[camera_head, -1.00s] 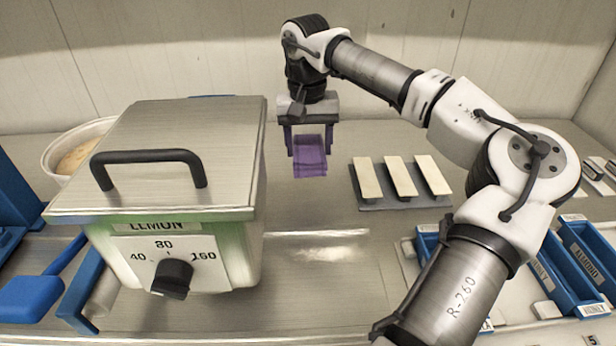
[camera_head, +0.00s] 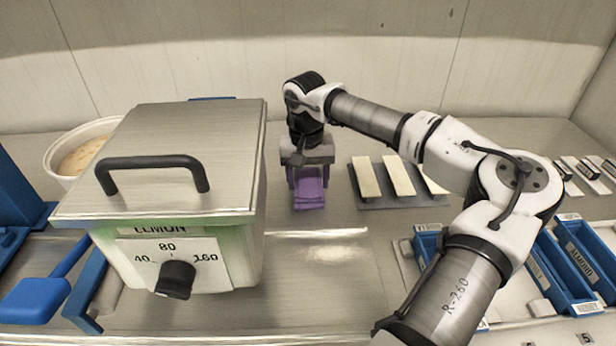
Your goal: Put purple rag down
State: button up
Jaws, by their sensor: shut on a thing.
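The purple rag (camera_head: 309,189) is a small folded cloth, right of the lidded kettle and left of the grey tray. My gripper (camera_head: 308,180) points down from above and is shut on the purple rag. The rag's lower edge is at or very near the metal counter; I cannot tell whether it touches. Its upper part is partly hidden between my fingers.
The kettle (camera_head: 170,170) with a black lid handle and a dial stands close on the left. A grey tray (camera_head: 385,203) with pale bars lies close on the right. Blue bins (camera_head: 585,255) stand at front right. Counter in front of the rag is clear.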

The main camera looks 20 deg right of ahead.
aim_at(307, 184)
jog(key=o, duration=0.9)
jog(key=shift+f, duration=0.15)
notch_tip(307, 184, up, 12)
jog(key=shift+a+r+b, duration=0.15)
jog(key=shift+r+b, duration=0.05)
jog(key=shift+b, duration=0.35)
